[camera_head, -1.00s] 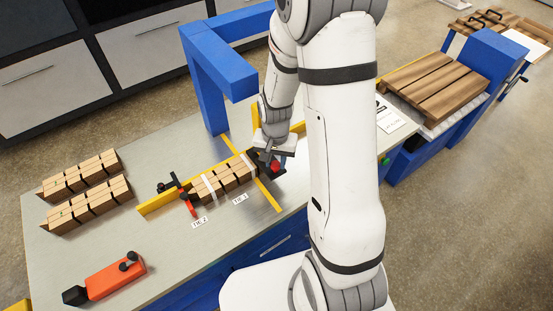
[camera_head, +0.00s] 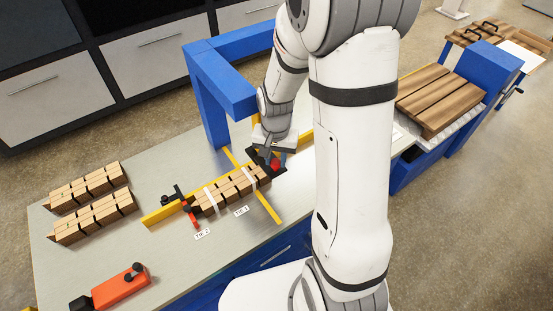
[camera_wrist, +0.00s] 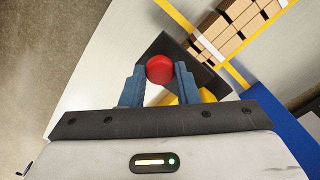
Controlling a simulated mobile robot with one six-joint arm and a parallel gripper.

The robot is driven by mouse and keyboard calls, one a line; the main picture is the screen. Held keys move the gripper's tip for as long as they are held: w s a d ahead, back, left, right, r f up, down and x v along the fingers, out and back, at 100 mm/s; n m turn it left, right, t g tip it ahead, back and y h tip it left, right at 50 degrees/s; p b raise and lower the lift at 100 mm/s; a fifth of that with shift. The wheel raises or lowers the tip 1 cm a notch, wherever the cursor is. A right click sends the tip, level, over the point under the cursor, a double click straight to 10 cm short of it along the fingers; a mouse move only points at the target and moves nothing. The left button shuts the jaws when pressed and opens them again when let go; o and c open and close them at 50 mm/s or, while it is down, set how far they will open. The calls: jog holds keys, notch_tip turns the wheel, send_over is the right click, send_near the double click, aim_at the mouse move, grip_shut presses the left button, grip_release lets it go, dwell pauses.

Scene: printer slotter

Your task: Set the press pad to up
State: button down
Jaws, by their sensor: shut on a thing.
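The press pad is a dark flat plate (camera_wrist: 197,72) with a round red knob (camera_wrist: 160,69), seen in the wrist view. In the head view the red knob (camera_head: 275,164) shows at the right end of the row of wooden blocks (camera_head: 232,190). My gripper (camera_wrist: 160,75) is shut on the red knob, one finger on each side. In the head view my gripper (camera_head: 275,153) comes down from above at the knob. The plate is partly hidden by the fingers, and I cannot tell its height over the bench.
A blue gantry frame (camera_head: 222,92) stands close behind my wrist. Yellow rails (camera_head: 165,213) cross the bench around the blocks. A red-handled clamp (camera_head: 192,217) is at their left end. More block stacks (camera_head: 92,185) and an orange tool (camera_head: 120,287) lie on the left.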

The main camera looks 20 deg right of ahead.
jog(key=c, duration=1.1)
grip_release()
